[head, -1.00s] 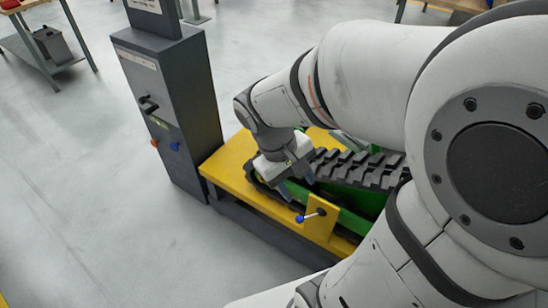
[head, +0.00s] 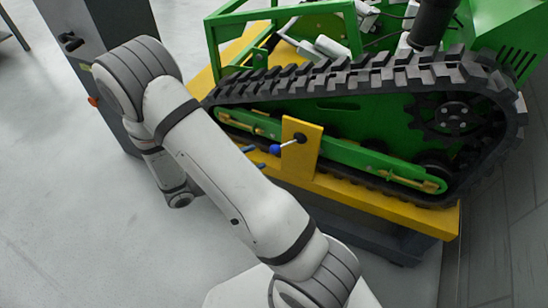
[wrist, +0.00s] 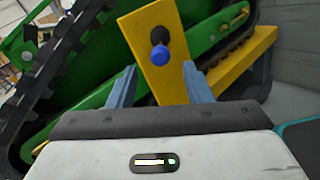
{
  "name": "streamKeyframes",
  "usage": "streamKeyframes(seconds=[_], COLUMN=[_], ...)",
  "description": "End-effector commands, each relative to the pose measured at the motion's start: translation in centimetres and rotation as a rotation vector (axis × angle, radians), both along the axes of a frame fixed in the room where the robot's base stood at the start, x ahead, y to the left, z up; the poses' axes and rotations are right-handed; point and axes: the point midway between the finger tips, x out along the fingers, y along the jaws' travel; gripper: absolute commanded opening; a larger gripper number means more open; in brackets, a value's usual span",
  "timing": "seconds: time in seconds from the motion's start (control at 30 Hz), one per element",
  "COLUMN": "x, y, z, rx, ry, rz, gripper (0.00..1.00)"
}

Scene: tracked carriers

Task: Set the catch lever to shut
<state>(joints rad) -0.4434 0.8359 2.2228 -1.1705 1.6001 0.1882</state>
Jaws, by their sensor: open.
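The black rubber track (head: 365,80) runs above the plate around the green carrier (head: 345,122). A yellow bed (head: 390,203) lies underneath. A dark cabinet (head: 110,45) with a black handle and an orange knob stands at the left. The grey floor (head: 70,220) at lower left is clear.

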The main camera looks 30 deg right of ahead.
Motion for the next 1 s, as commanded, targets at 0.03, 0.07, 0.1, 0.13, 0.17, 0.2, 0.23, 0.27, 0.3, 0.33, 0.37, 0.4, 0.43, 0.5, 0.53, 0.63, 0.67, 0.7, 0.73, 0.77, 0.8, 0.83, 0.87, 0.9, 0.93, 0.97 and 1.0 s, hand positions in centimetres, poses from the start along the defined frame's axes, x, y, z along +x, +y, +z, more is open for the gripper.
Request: streamKeyframes(seconds=[0.03, 0.07, 0.1, 0.13, 0.17, 0.2, 0.23, 0.27, 0.3, 0.33, 0.37, 0.4, 0.43, 0.5, 0.53, 0.63, 0.67, 0.7, 0.73, 0.77, 0.8, 0.83, 0.87, 0.9, 0.93, 0.97, 1.0], x=[0.0, 0.1, 0.1, 0.1, 0.1, 0.1, 0.1, 0.2, 0.2, 0.2, 0.2, 0.2, 0.3, 0.3, 0.3, 0.4, 0.4, 0.4, 0.4, 0.4, 0.4, 0.4, 0.4, 0.4, 0.4, 0.4, 0.4], y=[-0.3, -0.6, -1.1, -1.5, -2.0, -2.7, -3.2, -3.7, -4.4, -4.9, -5.3, -5.8, -6.2, -6.9, -7.1, -7.5, -7.6, -7.6, -7.6, -7.6, -7.6, -7.6, -7.6, -7.6, -7.6, -7.6, -7.6], z=[-0.3, -0.3, -0.3, -0.2, -0.2, -0.3, -0.3, -0.3, -0.3, -0.3, -0.2, -0.2, -0.2, -0.2, -0.2, -0.1, -0.1, -0.1, -0.1, -0.1, -0.1, -0.1, -0.1, -0.1, -0.1, -0.1, -0.1], rx=[-0.005, -0.006, -0.005, -0.005, -0.004, -0.005, -0.005, -0.004, -0.004, -0.004, -0.004, -0.004, -0.005, -0.005, -0.004, -0.004, -0.004, -0.003, -0.003, -0.003, -0.003, -0.004, -0.004, -0.004, -0.003, -0.003, -0.003], ry=[0.003, 0.003, 0.003, 0.002, 0.002, 0.003, 0.003, 0.003, 0.003, 0.003, 0.003, 0.003, 0.003, 0.003, 0.003, 0.003, 0.003, 0.003, 0.003, 0.003, 0.003, 0.003, 0.003, 0.003, 0.003, 0.003, 0.003], rz=[0.002, 0.003, 0.004, 0.002, 0.001, 0.001, -0.001, 0.000, -0.001, 0.000, 0.000, 0.000, 0.001, 0.001, 0.002, 0.003, 0.003, 0.003, 0.004, 0.004, 0.004, 0.005, 0.005, 0.005, 0.004, 0.004, 0.004], gripper=[0.45, 0.45, 0.45, 0.45, 0.45, 0.45, 0.45, 0.45, 0.45, 0.45, 0.45, 0.45, 0.45, 0.45, 0.45, 0.45, 0.45, 0.45, 0.45, 0.45, 0.45, 0.45, 0.45, 0.45, 0.42, 0.40, 0.36])
